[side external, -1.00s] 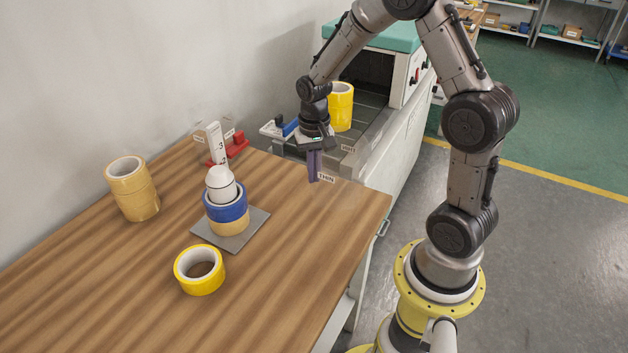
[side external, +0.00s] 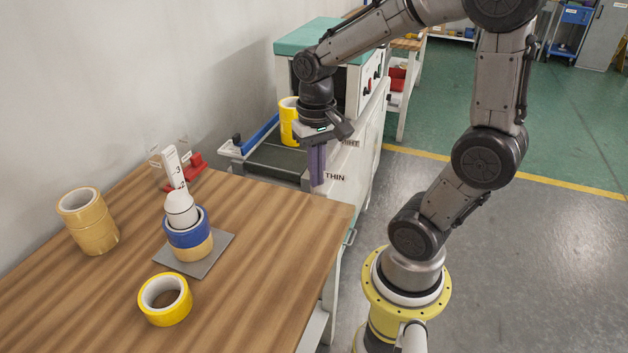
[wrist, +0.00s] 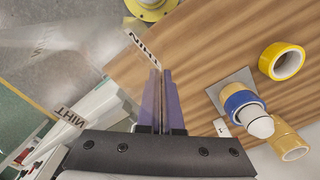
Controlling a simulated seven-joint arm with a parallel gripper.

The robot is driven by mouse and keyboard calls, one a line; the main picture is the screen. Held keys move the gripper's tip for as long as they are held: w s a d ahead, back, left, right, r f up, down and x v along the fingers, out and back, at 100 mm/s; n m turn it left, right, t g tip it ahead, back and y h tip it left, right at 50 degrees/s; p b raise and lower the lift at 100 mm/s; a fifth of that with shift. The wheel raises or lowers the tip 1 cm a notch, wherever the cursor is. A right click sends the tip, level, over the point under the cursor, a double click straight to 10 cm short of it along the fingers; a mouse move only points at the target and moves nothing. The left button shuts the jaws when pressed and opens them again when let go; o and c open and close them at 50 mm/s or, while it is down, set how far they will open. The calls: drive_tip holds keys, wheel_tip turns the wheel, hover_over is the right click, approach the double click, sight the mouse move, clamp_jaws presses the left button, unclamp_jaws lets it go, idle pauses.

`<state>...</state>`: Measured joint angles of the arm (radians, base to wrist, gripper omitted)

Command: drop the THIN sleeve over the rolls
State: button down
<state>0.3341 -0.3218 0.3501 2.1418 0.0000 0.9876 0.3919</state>
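My gripper (side external: 317,183) is shut on the wall of a clear sleeve (side external: 335,177) marked THIN, held raised beyond the table's right edge. In the wrist view the sleeve (wrist: 145,50) hangs at the fingers (wrist: 163,75) as faint transparent film with THIN labels; its full outline is hard to see. On a grey plate (side external: 222,242), a blue roll (side external: 188,236) sits on a tan roll (side external: 190,253), around a white round-topped post (side external: 180,207). In the wrist view the blue roll (wrist: 242,103) and post top (wrist: 260,127) are to the right, apart from the sleeve.
A white numbered scale (side external: 173,167) stands behind the stack, near a red holder (side external: 188,176) with clear panels. A yellow roll (side external: 165,313) lies in front, and tan rolls (side external: 93,240) stand at left. Another yellow roll (side external: 289,125) stands by the teal-topped machine (side external: 308,38).

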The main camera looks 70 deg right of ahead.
drive_tip(key=w+a+r+n, duration=0.1)
drive_tip(key=w+r+n, duration=0.1)
drive_tip(key=w+r, duration=0.5)
drive_tip(key=w+a+r+n, duration=0.2)
drive_tip(key=w+r, duration=0.1)
drive_tip(key=w, duration=0.7)
drive_tip(key=w+a+n, duration=0.3)
drive_tip(key=w+a, duration=0.3)
drive_tip(key=w, duration=0.2)
drive_tip(key=w+a+f+n, duration=0.1)
drive_tip(key=w+a+f, duration=0.2)
drive_tip(key=a+f, duration=0.2)
drive_tip(key=shift+a+f, duration=0.3)
drive_tip(key=shift+a, duration=1.05)
drive_tip(key=shift+f, duration=0.1)
wheel_tip(320, 180, down, 8)
wheel_tip(320, 180, down, 8)
drive_tip(key=shift+r, duration=0.2)
idle(2.4)
